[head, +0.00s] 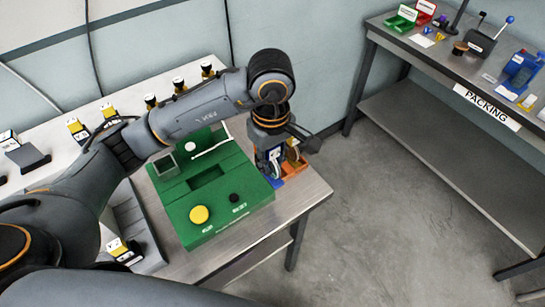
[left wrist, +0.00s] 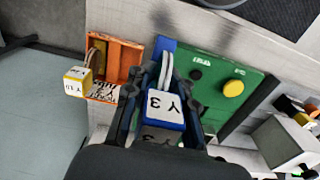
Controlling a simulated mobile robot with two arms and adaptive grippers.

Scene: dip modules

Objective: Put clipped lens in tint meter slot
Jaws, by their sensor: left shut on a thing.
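The green tint meter (head: 222,222) sits on the near table, with a dark rectangular slot in its top, a yellow button and a black knob. It also shows in the left wrist view (left wrist: 215,115). My left gripper (head: 270,158) is right of the meter, above the blue and orange trays. In the left wrist view its fingers are shut on a blue and white clip marked Y3 (left wrist: 163,104). A pale looped part, perhaps the lens, extends beyond the clip; its far end is unclear. My right gripper is not in view.
An orange tray (left wrist: 122,60) holds another clip with a yellow and white block (left wrist: 77,82). A blue tray (left wrist: 160,46) lies beside it. Several yellow-and-black clips stand along the table's back. The packing table (head: 440,62) is at right, across open floor.

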